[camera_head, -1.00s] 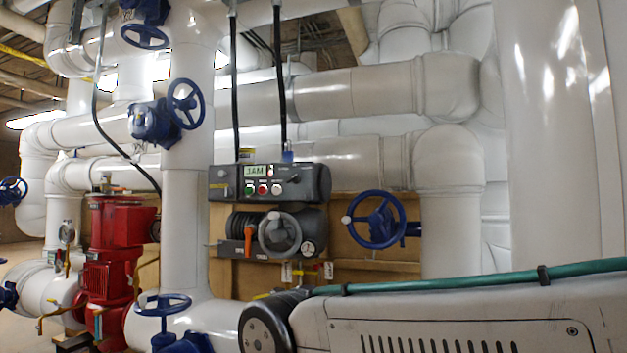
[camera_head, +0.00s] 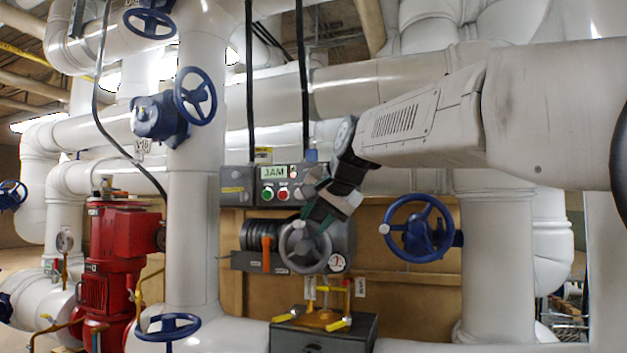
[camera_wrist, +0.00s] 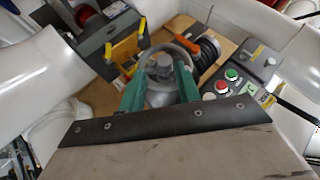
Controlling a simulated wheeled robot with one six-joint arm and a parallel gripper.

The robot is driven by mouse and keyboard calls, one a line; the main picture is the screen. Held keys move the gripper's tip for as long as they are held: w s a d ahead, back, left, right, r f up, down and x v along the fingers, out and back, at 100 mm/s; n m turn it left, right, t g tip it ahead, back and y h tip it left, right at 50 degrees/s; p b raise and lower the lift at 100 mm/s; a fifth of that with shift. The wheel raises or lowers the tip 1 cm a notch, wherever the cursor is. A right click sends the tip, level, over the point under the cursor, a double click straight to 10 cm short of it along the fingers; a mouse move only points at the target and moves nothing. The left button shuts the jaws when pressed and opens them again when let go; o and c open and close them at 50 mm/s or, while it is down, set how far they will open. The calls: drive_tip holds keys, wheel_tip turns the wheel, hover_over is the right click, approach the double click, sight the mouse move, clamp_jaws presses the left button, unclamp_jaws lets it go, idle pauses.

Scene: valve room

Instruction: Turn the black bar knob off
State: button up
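The grey control box (camera_head: 236,187) hangs on the wood panel, with a JAM display and green, red and white buttons. I cannot see the black bar knob now; the right end of the box is behind my gripper. In the wrist view the box (camera_wrist: 266,62) is at the right, and the palm covers part of it. My gripper (camera_head: 314,207) is in front of the box's lower right and the grey handwheel (camera_head: 305,247). In the wrist view its teal fingers (camera_wrist: 160,72) are apart, with the handwheel (camera_wrist: 180,47) beyond and nothing visibly held.
An orange lever (camera_head: 266,250) and a gauge (camera_head: 337,263) flank the grey handwheel. A blue handwheel (camera_head: 418,228) is right of it. A grey box with yellow handles (camera_head: 345,328) stands below. A red pump (camera_head: 117,262) and white pipes are left.

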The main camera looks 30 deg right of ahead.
drive_tip(key=w+d+r+m+t+h, duration=0.1)
drive_tip(key=w+d+r+m+t, duration=0.1)
drive_tip(key=w+d+r, duration=0.3)
drive_tip(key=w+d+r+m+t+h, duration=0.1)
drive_tip(key=w+d+r+m+t, duration=0.15)
drive_tip(key=d+r, duration=0.4)
drive_tip(key=shift+g, duration=0.45)
drive_tip(key=w, duration=0.2)
drive_tip(key=w+f, duration=0.1)
drive_tip(key=w, duration=0.4)
drive_tip(key=shift+w+a+f, duration=0.1)
drive_tip(key=shift+f, duration=0.05)
drive_tip(key=shift+c, duration=0.3)
clamp_jaws()
